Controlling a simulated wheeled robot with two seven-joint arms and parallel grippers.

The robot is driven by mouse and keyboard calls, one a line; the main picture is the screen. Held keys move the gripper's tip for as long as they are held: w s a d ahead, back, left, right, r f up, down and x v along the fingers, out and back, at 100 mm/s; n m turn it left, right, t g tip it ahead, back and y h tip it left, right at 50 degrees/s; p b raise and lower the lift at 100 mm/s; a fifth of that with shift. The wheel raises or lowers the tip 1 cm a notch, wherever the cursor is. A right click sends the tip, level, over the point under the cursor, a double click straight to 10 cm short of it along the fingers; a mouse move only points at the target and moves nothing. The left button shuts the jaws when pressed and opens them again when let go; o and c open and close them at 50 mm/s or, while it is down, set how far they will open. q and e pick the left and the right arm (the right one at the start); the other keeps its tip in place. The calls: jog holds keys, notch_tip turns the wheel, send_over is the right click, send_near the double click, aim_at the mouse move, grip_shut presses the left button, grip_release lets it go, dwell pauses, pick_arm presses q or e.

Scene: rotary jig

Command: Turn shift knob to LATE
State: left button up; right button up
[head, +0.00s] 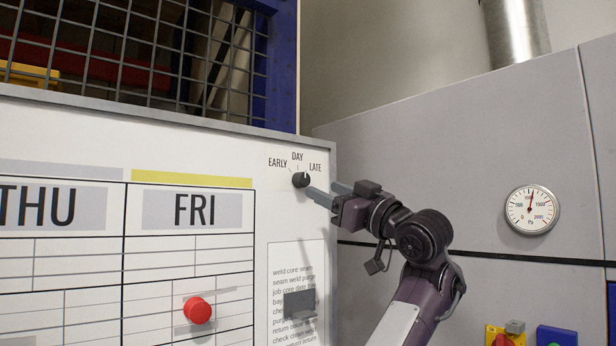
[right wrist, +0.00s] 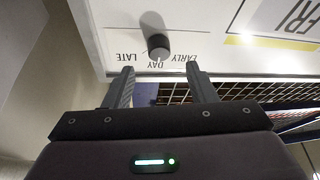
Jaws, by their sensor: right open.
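The shift knob (head: 301,180) is a small black dial on the white board, with EARLY to its left, DAY above and LATE to its right. Which mark it points to is too small to tell in the head view. My right gripper (head: 321,188) is open just right of the knob, its grey fingers reaching toward the board. In the right wrist view the knob (right wrist: 158,47) appears beyond and between the two spread fingertips of the gripper (right wrist: 160,71), with nothing held. There the labels appear upside down. My left gripper is not in view.
The white planner board (head: 215,254) has a red round magnet (head: 198,310) and a printed sheet (head: 291,257) below the knob. A wire mesh (head: 150,45) is above. A pressure gauge (head: 532,209) is on the grey panel at right.

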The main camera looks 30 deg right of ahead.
aim_at(306, 182)
jog(key=p+x, duration=0.4)
jog(key=x, duration=0.1)
jog(key=shift+r, duration=0.15)
jog(key=shift+w+a+p, duration=0.1)
jog(key=shift+w+p, duration=0.3)
jog(key=shift+w, duration=0.1)
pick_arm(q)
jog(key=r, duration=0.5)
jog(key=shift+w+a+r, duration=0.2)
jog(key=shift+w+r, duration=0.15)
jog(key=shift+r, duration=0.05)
